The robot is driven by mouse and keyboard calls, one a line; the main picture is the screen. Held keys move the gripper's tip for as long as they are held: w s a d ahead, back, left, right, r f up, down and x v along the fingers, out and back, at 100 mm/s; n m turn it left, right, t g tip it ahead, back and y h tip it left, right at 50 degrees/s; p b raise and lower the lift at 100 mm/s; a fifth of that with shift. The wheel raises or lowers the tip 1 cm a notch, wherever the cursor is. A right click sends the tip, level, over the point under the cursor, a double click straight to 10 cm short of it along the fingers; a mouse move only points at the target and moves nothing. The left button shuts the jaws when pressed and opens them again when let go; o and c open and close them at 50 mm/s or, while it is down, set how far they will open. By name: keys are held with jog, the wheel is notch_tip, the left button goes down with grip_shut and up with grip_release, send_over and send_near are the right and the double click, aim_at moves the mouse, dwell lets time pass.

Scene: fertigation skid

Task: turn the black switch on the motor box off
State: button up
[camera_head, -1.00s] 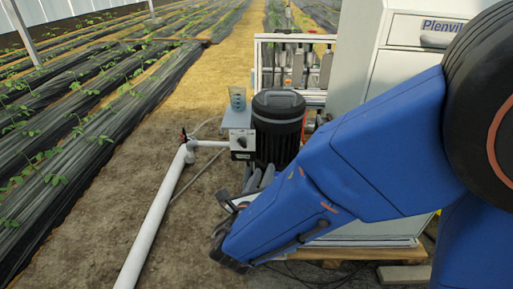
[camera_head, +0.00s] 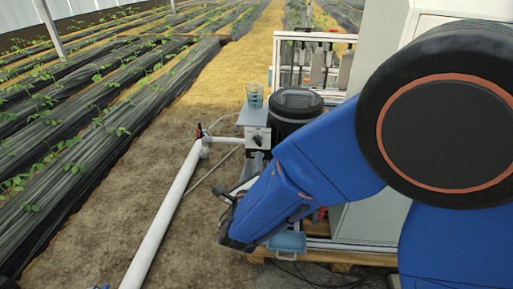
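The grey motor box (camera_head: 250,137) stands in front of the black motor (camera_head: 295,108), left of the white cabinet. Its small black switch (camera_head: 258,140) is on the front face. The switch is too small for me to tell its setting. My gripper (camera_head: 254,167) is at the far end of my blue arm, just below and in front of the box. The wrist partly hides it, and I cannot tell whether its fingers are open or whether they touch anything.
A white pipe (camera_head: 165,215) with a red-handled valve (camera_head: 199,131) runs at the left. A light-blue tub (camera_head: 287,243) sits low behind my arm. The soil at left of the pipe is free.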

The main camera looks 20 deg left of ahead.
aim_at(257, 143)
jog(key=x, duration=0.8)
jog(key=shift+w, duration=0.25)
grip_shut()
